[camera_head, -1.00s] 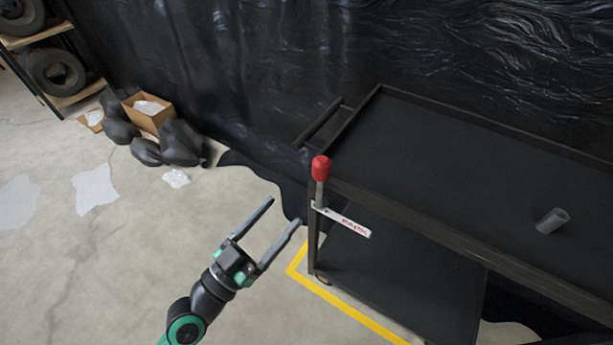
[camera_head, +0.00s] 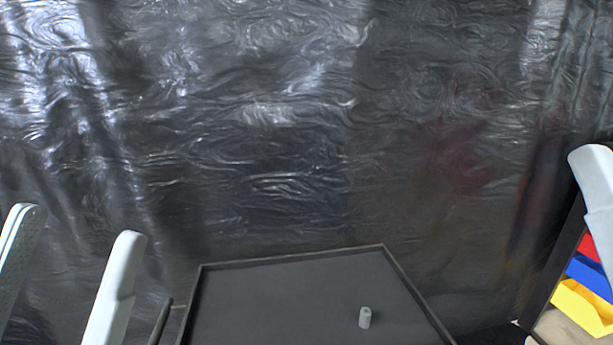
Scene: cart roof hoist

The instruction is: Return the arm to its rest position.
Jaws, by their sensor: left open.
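My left gripper (camera_head: 78,225) is at the lower left of the head view, close to the camera. Its two pale fingers point up and stand wide apart, with nothing between them. The rest of my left arm is out of the picture. A pale finger of my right gripper (camera_head: 594,180) shows at the right edge. Its other finger is out of view, so its opening cannot be told.
A black cart top (camera_head: 270,300) with a raised rim is at the bottom middle, bearing a small grey cylinder (camera_head: 365,317). A shiny black curtain (camera_head: 300,130) fills the back. Red, blue and yellow bins (camera_head: 582,305) stand at the lower right.

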